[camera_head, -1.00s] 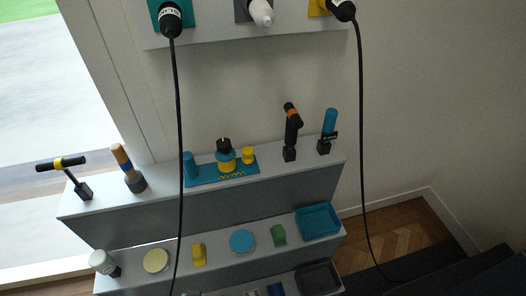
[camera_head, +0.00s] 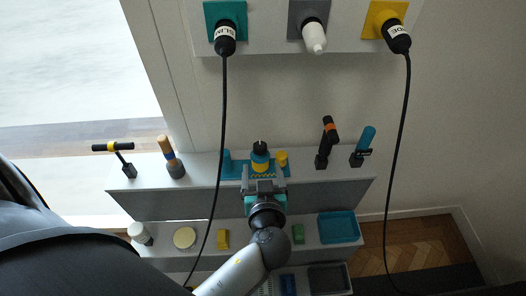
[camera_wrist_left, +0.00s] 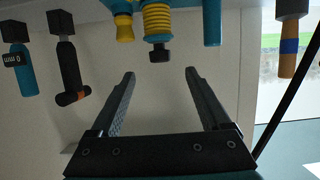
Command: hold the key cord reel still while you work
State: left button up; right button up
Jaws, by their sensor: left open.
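A ribbed yellow reel with a teal band and a black top (camera_head: 260,158) stands upright on a teal base (camera_head: 236,172) on the top shelf; I take it for the key cord reel. In the left wrist view the reel (camera_wrist_left: 157,20) appears upside down, with its black tip pointing between my fingers. My left gripper (camera_head: 263,176) is open just in front of the reel; its fingers (camera_wrist_left: 160,74) are apart and empty, not touching it. The gripper hides part of the base's front. My right gripper is not in view.
A teal post (camera_head: 227,162) and a small yellow cylinder (camera_head: 281,159) flank the reel. Black-and-orange (camera_head: 328,140) and blue-handled (camera_head: 364,143) tools stand to the right. A black cable (camera_head: 222,130) hangs left of my gripper. A blue tray (camera_head: 339,228) sits on the lower shelf.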

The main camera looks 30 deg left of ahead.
aim_at(261, 153)
pick_arm(q)
jog(key=b+x, duration=0.2)
jog(key=x, duration=0.9)
jog(key=c, duration=1.2)
grip_shut()
jog(key=shift+d, duration=0.1)
